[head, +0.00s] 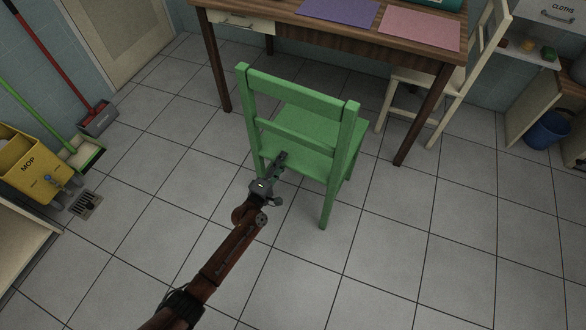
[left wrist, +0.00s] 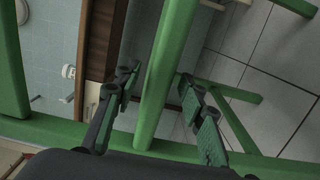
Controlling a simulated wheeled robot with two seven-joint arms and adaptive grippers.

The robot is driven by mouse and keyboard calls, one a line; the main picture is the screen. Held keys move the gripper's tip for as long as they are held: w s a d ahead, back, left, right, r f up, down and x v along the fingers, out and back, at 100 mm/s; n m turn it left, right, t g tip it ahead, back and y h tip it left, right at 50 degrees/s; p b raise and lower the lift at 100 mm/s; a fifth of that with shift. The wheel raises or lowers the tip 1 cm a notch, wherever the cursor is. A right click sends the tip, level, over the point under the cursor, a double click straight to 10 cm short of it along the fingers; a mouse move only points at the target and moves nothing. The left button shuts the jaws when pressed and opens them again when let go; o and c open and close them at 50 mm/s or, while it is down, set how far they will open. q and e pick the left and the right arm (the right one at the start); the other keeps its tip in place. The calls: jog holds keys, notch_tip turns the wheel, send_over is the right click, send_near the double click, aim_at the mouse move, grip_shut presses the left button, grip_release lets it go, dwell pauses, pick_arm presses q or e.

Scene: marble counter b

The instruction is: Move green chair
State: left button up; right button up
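The green chair (head: 300,130) stands upright on the tiled floor in front of the wooden table, its slatted back toward me. My left gripper (head: 276,162) reaches to the chair's back, near the seat level and below the middle slat. In the left wrist view, a green bar of the chair (left wrist: 168,70) runs between the two fingers of my left gripper (left wrist: 158,76). The fingers are spread, one on each side of the bar, with a gap visible on the left side. Which bar it is, I cannot tell for sure. My right gripper is not in view.
The wooden table (head: 340,32) holds a purple mat (head: 338,11) and a pink mat (head: 420,27). A cream chair (head: 450,85) stands at its right. A yellow mop bucket (head: 28,165), a broom and a dustpan (head: 98,118) are at the left. The foreground floor is clear.

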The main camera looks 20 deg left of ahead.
pick_arm(q)
jog(key=shift+w, duration=0.15)
jog(key=shift+c, duration=0.2)
grip_shut()
dwell(0.8)
